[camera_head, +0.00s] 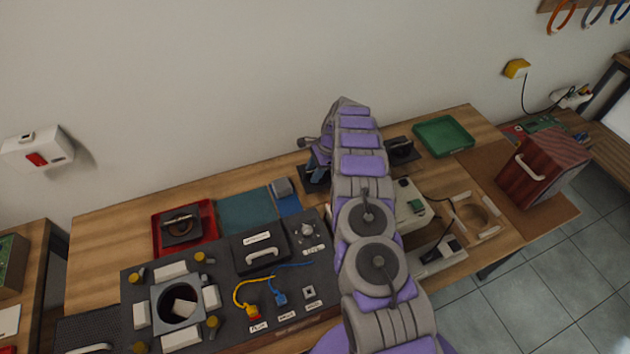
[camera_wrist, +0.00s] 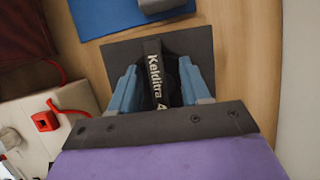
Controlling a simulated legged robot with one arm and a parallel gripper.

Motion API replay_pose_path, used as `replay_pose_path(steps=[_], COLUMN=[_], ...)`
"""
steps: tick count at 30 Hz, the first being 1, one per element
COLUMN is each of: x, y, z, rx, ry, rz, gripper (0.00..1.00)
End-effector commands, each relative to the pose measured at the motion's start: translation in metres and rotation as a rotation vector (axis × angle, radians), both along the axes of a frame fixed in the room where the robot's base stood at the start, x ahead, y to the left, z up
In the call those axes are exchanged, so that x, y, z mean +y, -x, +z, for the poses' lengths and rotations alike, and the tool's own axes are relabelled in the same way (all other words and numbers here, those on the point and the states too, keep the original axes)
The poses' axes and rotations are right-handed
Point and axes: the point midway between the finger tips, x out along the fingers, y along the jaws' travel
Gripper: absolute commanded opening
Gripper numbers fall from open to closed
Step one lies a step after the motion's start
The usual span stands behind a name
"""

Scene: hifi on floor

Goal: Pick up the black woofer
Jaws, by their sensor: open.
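The black woofer (camera_wrist: 155,75) is in the wrist view, with a pale "Kelditra" label running along it. It sits over a dark square mat (camera_wrist: 120,52) on the wooden table. My gripper (camera_wrist: 159,85) is open, with one blue finger on each side of the woofer. I cannot tell whether the fingers touch it. In the head view my gripper (camera_head: 317,168) points down over the same dark mat (camera_head: 309,187), and the woofer there is mostly hidden by my gripper and arm.
A blue mat (camera_head: 289,207) with a grey block (camera_head: 282,187) lies to the left. Further left is a red tray (camera_head: 157,243) holding a dark device. A black tool panel (camera_head: 225,290) fills the front. A green tray (camera_head: 443,134) stands right. The wall is close behind.

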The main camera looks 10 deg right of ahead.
Motion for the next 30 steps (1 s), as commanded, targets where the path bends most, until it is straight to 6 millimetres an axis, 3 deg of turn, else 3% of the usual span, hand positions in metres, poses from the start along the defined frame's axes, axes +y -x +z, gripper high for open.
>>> replay_pose_path(steps=[8,20,30], x=[-0.011,0.000,-0.007], y=[-0.001,-0.001,-0.002], z=[0.000,-0.005,-0.005], rx=[-0.003,0.000,-0.002], ry=[-0.009,0.002,-0.005], rz=[-0.005,-0.002,-0.003], gripper=[0.47,0.46,0.13])
